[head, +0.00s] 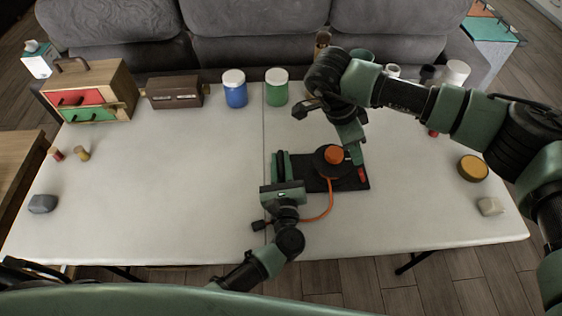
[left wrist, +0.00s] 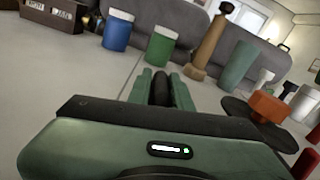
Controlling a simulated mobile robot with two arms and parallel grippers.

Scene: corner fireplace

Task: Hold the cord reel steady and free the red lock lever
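The cord reel (head: 328,168) is a round black drum with an orange knob (head: 334,154) on a dark base plate (head: 312,183). A red lock lever (head: 362,174) sits at the right of the drum. An orange cord (head: 329,205) runs from the reel to a black plug (head: 259,226). My left gripper (head: 281,160) is at the plate's left end, its fingers around an upright black handle (left wrist: 160,88), seemingly closed on it. My right gripper (head: 356,158) points down just above the lever, beside the drum. Its finger gap is not clear. The knob also shows in the left wrist view (left wrist: 268,106).
Along the back stand a wooden drawer cabinet (head: 111,89), a brown box (head: 174,92), a blue jar (head: 235,90), a green jar (head: 277,88) and several cups. A yellow disc (head: 473,168) and pale block (head: 491,206) lie right. The table's left middle is clear.

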